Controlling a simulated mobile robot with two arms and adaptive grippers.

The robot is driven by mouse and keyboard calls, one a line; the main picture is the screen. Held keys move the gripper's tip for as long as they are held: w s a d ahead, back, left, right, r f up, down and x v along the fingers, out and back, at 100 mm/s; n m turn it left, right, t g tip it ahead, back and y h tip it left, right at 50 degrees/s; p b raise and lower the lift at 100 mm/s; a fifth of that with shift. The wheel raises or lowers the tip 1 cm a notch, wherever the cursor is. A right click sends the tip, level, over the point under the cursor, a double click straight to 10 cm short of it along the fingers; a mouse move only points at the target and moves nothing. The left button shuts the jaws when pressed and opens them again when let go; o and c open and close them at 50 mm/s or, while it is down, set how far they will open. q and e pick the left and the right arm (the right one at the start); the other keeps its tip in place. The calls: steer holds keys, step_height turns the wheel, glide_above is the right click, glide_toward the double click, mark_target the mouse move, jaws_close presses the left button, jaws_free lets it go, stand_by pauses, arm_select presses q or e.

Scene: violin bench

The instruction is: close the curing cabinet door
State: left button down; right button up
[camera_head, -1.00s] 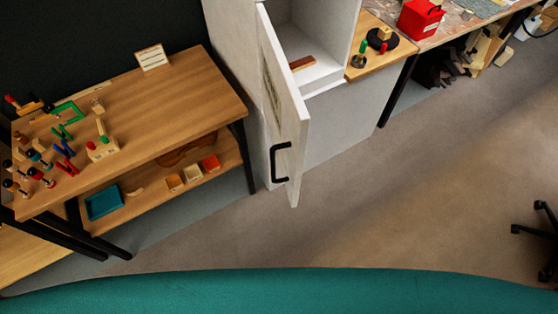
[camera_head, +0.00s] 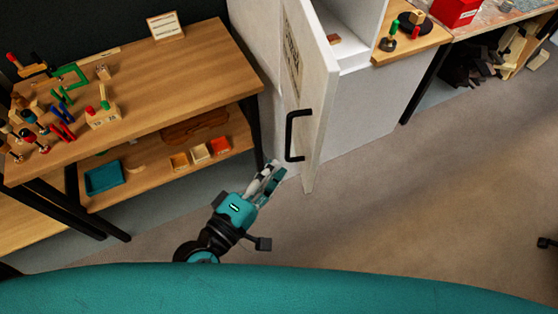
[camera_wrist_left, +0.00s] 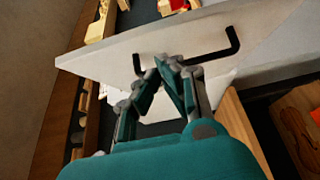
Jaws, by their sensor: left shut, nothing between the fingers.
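The white curing cabinet (camera_head: 355,112) stands at the top centre of the head view. Its door (camera_head: 319,85) is swung open toward me, with a black bar handle (camera_head: 290,135) on its face. My left gripper (camera_head: 275,170) is shut and empty, below and left of the handle and apart from it in the head view. In the left wrist view, the shut fingertips (camera_wrist_left: 167,62) appear in front of the door (camera_wrist_left: 130,50), below the black handle (camera_wrist_left: 215,50). I cannot tell from that view whether they touch the door. My right gripper is not in view.
A wooden table (camera_head: 150,85) with clamps and small tools stands at the left. Its lower shelf (camera_head: 150,185) holds a teal tray (camera_head: 104,177) and small boxes. A bench with a red box (camera_head: 458,12) is at the right. The floor (camera_head: 400,210) between is clear.

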arm_select(q)
steer(key=p, duration=0.2)
glide_toward(309, 128)
steer(key=x, duration=0.4)
steer(key=shift+w+d+r, duration=0.2)
steer(key=shift+w+d, duration=0.05)
steer(key=shift+w, duration=0.15)
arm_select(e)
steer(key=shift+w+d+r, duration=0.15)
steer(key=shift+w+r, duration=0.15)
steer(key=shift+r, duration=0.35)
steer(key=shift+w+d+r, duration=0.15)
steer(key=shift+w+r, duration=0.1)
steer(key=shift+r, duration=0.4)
arm_select(q)
steer(key=shift+d, duration=0.1)
